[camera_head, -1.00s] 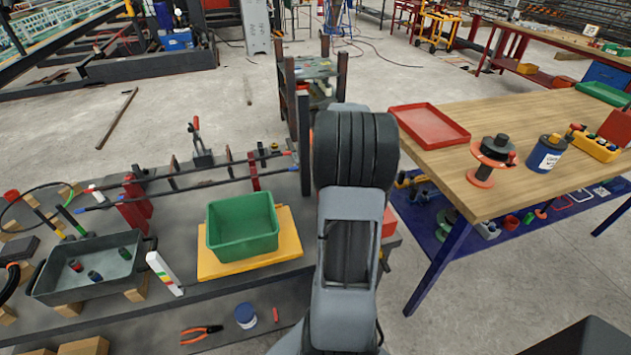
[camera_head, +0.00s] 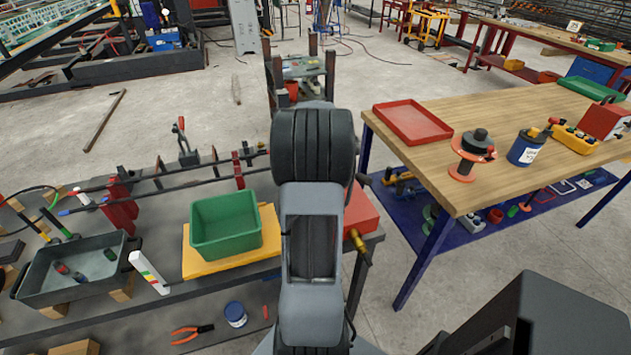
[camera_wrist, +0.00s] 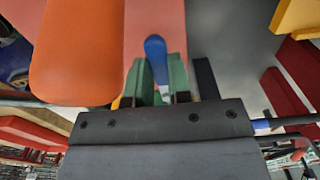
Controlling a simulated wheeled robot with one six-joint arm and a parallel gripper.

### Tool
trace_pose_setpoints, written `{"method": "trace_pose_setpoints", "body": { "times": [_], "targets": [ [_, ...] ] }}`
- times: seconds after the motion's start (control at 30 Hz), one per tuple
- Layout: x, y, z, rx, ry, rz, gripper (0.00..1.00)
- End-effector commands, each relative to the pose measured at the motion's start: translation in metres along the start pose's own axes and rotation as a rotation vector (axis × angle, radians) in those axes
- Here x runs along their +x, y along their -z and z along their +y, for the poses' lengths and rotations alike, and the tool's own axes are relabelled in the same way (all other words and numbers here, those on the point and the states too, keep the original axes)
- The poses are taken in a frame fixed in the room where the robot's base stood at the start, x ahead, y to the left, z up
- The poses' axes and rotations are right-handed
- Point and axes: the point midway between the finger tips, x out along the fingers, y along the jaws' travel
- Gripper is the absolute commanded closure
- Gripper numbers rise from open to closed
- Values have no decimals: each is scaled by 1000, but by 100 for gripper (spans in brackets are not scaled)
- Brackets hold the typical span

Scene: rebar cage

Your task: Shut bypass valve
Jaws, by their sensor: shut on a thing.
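A blue-tipped lever handle (camera_wrist: 155,48) with a pale metal stem shows in the wrist view. My gripper (camera_wrist: 160,78) has its green finger pads on both sides of this lever and is shut on it. Whether the lever belongs to the bypass valve cannot be told; its base is hidden by the gripper. In the head view a brass-yellow fitting (camera_head: 360,246) sticks out at the side of a red box (camera_head: 361,214) on the dark bench's right end. My arm covers part of that box, and the gripper itself is hidden there.
A large orange rounded part (camera_wrist: 78,50) is close left of the fingers in the wrist view. A green bin (camera_head: 224,228) on a yellow board is left of my arm. A wooden table (camera_head: 480,120) with a red tray (camera_head: 412,123) stands right. Floor shows between bench and table.

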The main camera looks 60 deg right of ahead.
Motion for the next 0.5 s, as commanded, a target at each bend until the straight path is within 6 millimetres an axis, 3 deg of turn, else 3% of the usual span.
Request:
{"method": "trace_pose_setpoints", "body": {
  "times": [0.1, 0.13, 0.3, 0.4, 0.5],
  "targets": [
    [-2, 1, 0, 5, -1, 6, 100],
    [-2, 1, 0, 4, -1, 6, 79],
    [-1, 1, 0, 1, -1, 3, 63],
    [-1, 0, -1, 0, -1, 2, 55],
    [0, 0, -1, -1, 0, 1, 55]
  ]
}}
